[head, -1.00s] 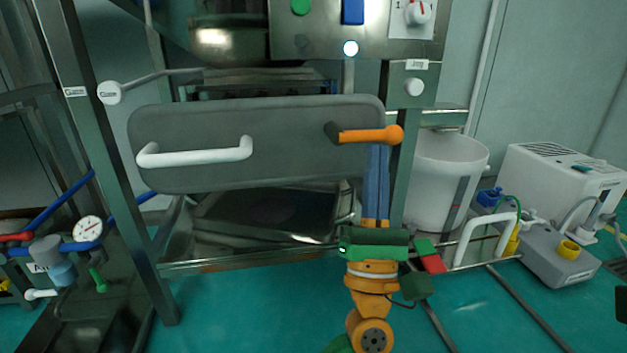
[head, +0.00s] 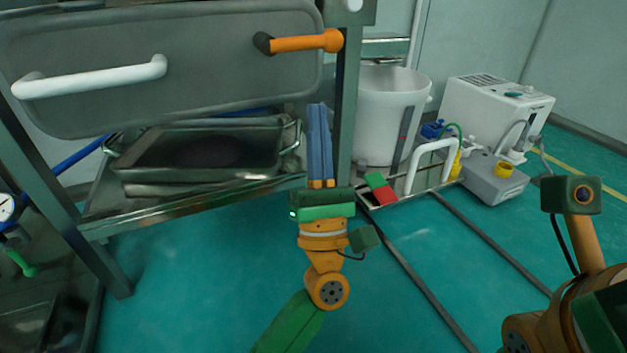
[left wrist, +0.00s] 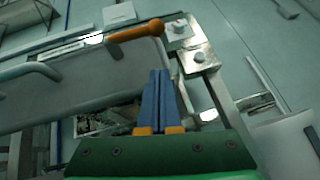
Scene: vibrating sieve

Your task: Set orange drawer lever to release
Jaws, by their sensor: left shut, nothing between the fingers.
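The orange drawer lever (head: 300,43) has a dark pivot at its left end and a round knob at its right end. It lies nearly horizontal across the right part of the grey drawer front (head: 200,75). It also shows in the left wrist view (left wrist: 136,33), above the fingers. My left gripper (head: 319,106) is shut and empty, its blue fingers pointing up below the lever with a clear gap. In the left wrist view the fingertips (left wrist: 160,72) are together, below the lever's knob end. My right gripper's fingers are not visible; only part of that arm shows at lower right.
A white drawer handle (head: 90,78) is left of the lever. A steel frame post (head: 346,100) stands just right of the fingers. A metal tray (head: 205,150) sits below the drawer. A white bucket (head: 388,115) stands to the right. The green floor in front is open.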

